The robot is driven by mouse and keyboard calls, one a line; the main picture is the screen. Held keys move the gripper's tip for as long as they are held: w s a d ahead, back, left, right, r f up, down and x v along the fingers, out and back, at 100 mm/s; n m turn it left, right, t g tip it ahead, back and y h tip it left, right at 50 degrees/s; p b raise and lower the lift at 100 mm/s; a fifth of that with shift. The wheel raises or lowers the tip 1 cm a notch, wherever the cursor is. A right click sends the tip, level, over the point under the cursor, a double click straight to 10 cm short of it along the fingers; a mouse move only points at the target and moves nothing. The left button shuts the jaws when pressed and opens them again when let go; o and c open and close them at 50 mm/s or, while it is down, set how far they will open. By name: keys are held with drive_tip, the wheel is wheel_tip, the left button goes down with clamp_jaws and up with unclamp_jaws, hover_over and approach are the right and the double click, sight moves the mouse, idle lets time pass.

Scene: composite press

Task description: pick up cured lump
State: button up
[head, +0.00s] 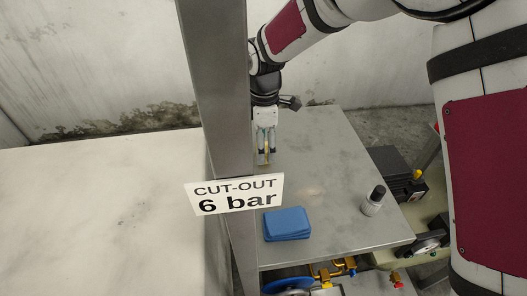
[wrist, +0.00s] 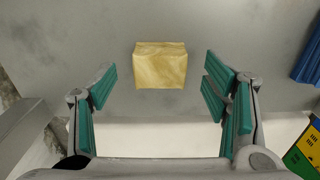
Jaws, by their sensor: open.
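The cured lump (wrist: 160,66) is a pale yellow block lying on the grey table top (head: 330,150). In the wrist view it sits centrally, just beyond the fingertips and between their lines, with clear space on both sides. My gripper (wrist: 159,84) is open and empty, with its teal finger pads spread wider than the block. In the head view my gripper (head: 265,150) points down over the table's far left part, close behind the metal post. Only a small yellow patch of the lump (head: 262,159) shows there, partly hidden by the fingers and post.
A grey post (head: 218,90) with a "CUT-OUT 6 bar" sign (head: 234,194) stands close left of my gripper. A stack of blue pads (head: 287,223) and a dark-capped bottle (head: 373,202) stand nearer on the table. Machinery (head: 397,175) lies beyond its right edge. The table's middle is clear.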

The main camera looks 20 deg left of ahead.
drive_tip(key=shift+f, duration=1.1)
drive_tip(key=c, duration=1.3)
drive_tip(key=shift+o, duration=0.2)
